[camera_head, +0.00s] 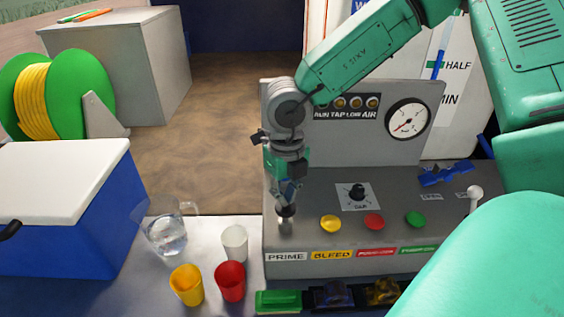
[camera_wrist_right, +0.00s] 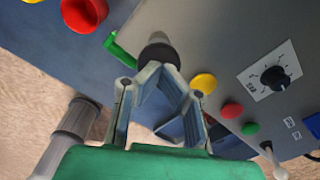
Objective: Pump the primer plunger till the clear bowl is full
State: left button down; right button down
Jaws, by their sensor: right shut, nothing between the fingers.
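The primer plunger (camera_head: 286,212) has a dark knob and stands above the PRIME label at the panel's left end. In the right wrist view the dark knob (camera_wrist_right: 158,52) shows just beyond my fingertips. My right gripper (camera_head: 287,192) points down over the plunger, shut with nothing between its fingers. It also shows in the right wrist view (camera_wrist_right: 160,78). Whether the fingertips touch the knob I cannot tell. I cannot make out the clear bowl for certain in either view. My left gripper is not in view.
A clear jug (camera_head: 166,238) with water, a white cup (camera_head: 235,244), a yellow cup (camera_head: 187,285) and a red cup (camera_head: 230,281) stand left of the panel. Yellow (camera_head: 330,223), red (camera_head: 374,222) and green (camera_head: 415,219) buttons lie right of the plunger. A gauge (camera_head: 407,118) is behind.

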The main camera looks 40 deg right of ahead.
aim_at(286, 208)
jog(key=shift+f+b, duration=0.85)
jog(key=shift+f, duration=0.9)
notch_tip(286, 208, up, 3)
jog(key=p, duration=0.3)
jog(key=shift+f, duration=0.1)
jog(key=shift+r, duration=1.15)
jog(key=shift+f+b, duration=0.15)
jog(key=shift+b, duration=0.15)
